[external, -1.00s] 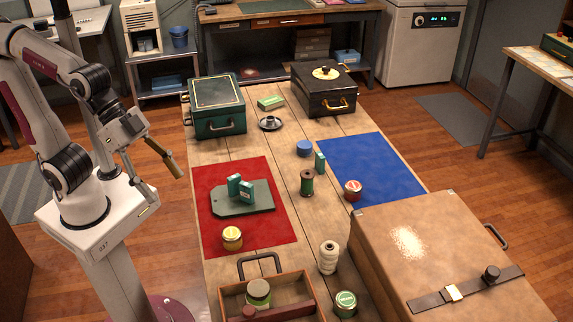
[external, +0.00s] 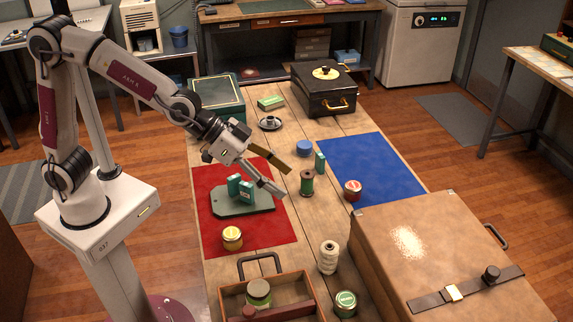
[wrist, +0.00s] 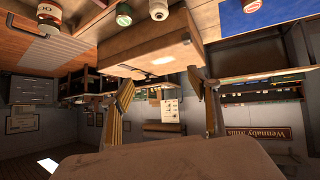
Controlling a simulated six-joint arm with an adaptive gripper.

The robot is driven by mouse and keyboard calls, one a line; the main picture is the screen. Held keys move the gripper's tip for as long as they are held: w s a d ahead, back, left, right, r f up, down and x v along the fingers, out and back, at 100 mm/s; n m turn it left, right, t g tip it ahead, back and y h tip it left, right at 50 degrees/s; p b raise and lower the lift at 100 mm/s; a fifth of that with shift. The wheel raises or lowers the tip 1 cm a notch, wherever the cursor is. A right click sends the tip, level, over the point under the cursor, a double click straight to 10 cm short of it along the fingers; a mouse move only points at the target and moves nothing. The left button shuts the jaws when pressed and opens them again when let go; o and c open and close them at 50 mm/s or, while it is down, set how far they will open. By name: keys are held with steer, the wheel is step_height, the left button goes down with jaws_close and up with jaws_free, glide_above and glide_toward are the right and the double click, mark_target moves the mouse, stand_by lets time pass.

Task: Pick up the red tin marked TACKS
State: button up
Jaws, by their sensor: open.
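A small round red tin (external: 353,190) with a pale label stands on the left edge of the blue mat (external: 375,160); its lettering is too small to read. A small reddish piece at the top edge of the wrist view (wrist: 250,5) seems to be this tin, mostly cut off. My gripper (external: 287,182) is open and empty, above the right edge of the red mat (external: 220,178). It is to the left of the red tin and apart from it. In the wrist view, its two fingers (wrist: 160,85) are spread wide.
A green spool (external: 307,183) stands between my gripper and the tin in the picture. A teal box (external: 320,162) and a blue tin (external: 304,148) are behind it. A large brown case (external: 430,245) lies in front of the tin. A white spool (external: 328,258) stands nearer the camera.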

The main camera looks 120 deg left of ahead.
steer(key=w+a+f+n+y, duration=0.1)
steer(key=w+a+f+y, duration=0.2)
steer(key=a, duration=0.5)
steer(key=w+a+f+n, duration=0.2)
steer(key=w+a+f, duration=0.15)
steer(key=a, duration=0.35)
steer(key=n+g+y, duration=0.1)
steer(key=n+y, duration=0.1)
steer(key=y, duration=0.3)
glide_above(351, 186)
steer(key=s+d, duration=0.3)
steer(key=d, duration=0.1)
step_height(351, 186, down, 11)
steer(key=shift+a+f, duration=0.1)
steer(key=shift+f, duration=0.1)
steer(key=shift+f, duration=0.1)
steer(key=shift+f, duration=2.8)
steer(key=shift+f+g+h, duration=0.3)
steer(key=shift+f, duration=0.2)
steer(key=shift+a+f, duration=0.1)
steer(key=shift+f, duration=0.1)
steer(key=shift+x, duration=2.3)
